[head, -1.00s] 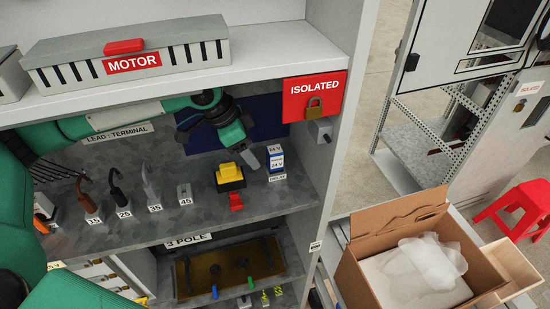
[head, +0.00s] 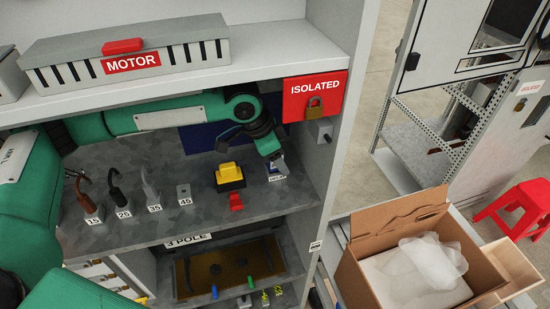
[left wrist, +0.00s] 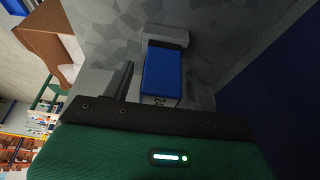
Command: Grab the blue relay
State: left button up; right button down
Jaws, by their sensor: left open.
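The blue relay (left wrist: 160,73) shows in the left wrist view as a blue block with a white, printed near edge, just ahead of my left gripper. In the head view the relay (head: 271,170) is mostly hidden behind my left gripper (head: 281,167), on the middle shelf, with its label in front. My left gripper is open; in the left wrist view one dark finger stands to the left of the relay, with a gap between them. The other finger is hard to make out. Contact with the relay cannot be seen. My right gripper is not in view.
A yellow and black switch (head: 229,177) and a red part (head: 236,202) stand left of the relay. Numbered grey holders, including 45 (head: 184,195), stand farther left. The cabinet's side wall (head: 326,165) is close on the right, with a red ISOLATED panel (head: 314,95) above.

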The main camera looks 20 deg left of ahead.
pick_arm(q)
grip_shut()
jog(key=shift+r, duration=0.2)
